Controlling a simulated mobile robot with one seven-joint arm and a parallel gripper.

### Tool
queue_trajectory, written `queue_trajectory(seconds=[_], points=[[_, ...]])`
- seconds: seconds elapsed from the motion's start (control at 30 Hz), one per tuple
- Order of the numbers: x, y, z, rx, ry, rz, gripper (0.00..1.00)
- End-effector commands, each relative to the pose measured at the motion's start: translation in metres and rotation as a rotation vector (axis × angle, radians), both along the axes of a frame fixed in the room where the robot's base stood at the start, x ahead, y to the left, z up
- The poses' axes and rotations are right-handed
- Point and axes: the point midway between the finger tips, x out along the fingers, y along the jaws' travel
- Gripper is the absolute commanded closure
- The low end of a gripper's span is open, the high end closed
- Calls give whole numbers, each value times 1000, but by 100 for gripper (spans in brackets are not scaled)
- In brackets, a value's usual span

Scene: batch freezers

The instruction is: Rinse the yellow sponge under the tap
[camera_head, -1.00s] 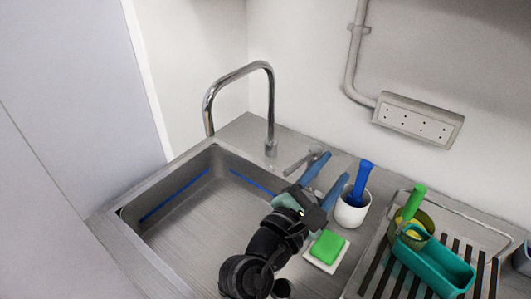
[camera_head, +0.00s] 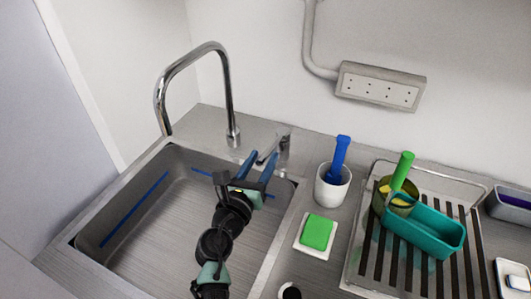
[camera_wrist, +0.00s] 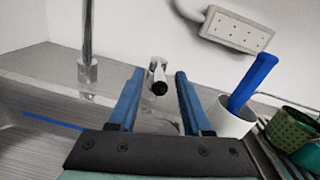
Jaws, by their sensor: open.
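Yellow material (camera_head: 398,201), possibly the yellow sponge, shows partly hidden inside an olive cup (camera_head: 378,203) on the drying rack. The tall chrome tap (camera_head: 229,95) stands at the back of the sink (camera_head: 130,245); no water shows. Its lever (camera_head: 283,142) sticks out right of the spout's base; in the wrist view the dark-ended lever (camera_wrist: 158,72) lies between my finger lines, beyond or between the tips. My gripper (camera_head: 262,157) is open and empty near the lever, above the sink's back right. Its blue fingers also show in the wrist view (camera_wrist: 160,76). I cannot tell whether they touch the lever.
A green sponge (camera_head: 317,231) lies on a white dish right of the sink. A white cup (camera_head: 331,188) holds a blue-handled brush (camera_head: 341,155). A teal tub (camera_head: 425,232) and a green-handled tool (camera_head: 402,170) are on the drying rack (camera_head: 368,262). The sink basin looks empty.

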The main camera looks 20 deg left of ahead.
Motion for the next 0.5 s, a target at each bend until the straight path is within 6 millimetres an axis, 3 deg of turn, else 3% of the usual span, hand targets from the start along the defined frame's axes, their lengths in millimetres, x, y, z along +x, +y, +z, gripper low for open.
queue_trajectory(seconds=[0.2, 0.5], points=[[23, 0, 0, 1, 0, -2, 51], [28, 0, 0, 1, 0, -1, 51]])
